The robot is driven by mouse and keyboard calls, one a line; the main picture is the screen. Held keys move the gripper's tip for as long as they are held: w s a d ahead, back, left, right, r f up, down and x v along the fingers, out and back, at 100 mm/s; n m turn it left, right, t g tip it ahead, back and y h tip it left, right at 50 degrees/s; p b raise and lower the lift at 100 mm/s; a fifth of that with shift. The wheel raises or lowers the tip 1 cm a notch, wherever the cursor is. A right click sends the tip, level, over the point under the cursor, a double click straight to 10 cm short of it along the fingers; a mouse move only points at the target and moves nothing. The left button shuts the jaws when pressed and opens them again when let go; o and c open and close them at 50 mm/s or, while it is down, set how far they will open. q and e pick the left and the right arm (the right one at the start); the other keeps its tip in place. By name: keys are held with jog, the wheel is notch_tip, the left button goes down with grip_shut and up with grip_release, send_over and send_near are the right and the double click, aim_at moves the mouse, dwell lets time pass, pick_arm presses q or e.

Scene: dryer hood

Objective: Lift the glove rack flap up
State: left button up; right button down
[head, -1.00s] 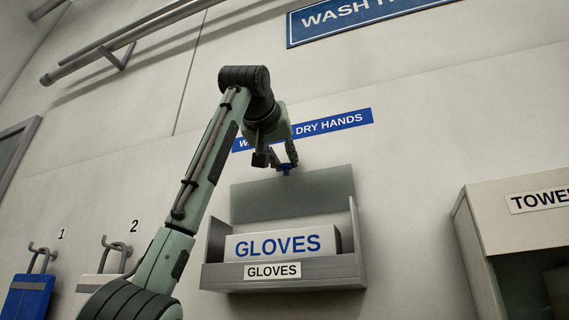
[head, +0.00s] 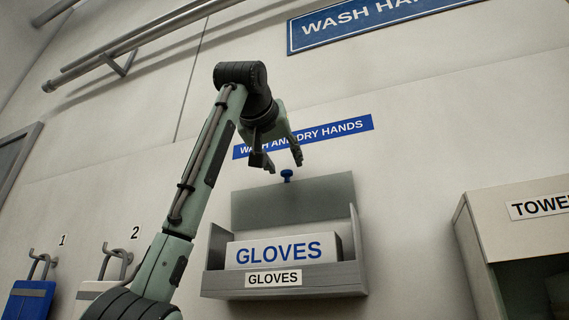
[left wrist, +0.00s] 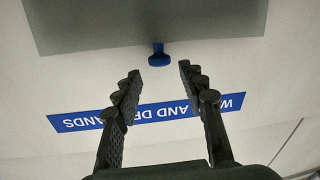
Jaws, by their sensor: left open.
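The glove rack (head: 284,284) is mounted on the wall with a white gloves box (head: 281,250) inside. Its grey flap (head: 285,203) stands raised at the back, with a blue knob (head: 287,175) at its top edge. In the left wrist view the flap (left wrist: 150,22) fills the top and the knob (left wrist: 159,54) points toward my gripper. My left gripper (head: 282,164) is open and empty, just above the knob and apart from it. In the left wrist view its two fingers (left wrist: 158,78) are spread with the knob beyond the tips. My right gripper is not in view.
A blue "wash and dry hands" strip (head: 305,137) is on the wall behind my left gripper. A towel dispenser (head: 520,225) stands out at the right. Numbered hooks with a blue board (head: 28,302) are at lower left, and a rail (head: 130,48) runs at upper left.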

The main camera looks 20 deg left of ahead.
pick_arm(q)
jog(key=s, duration=1)
jog(key=shift+d, duration=0.4)
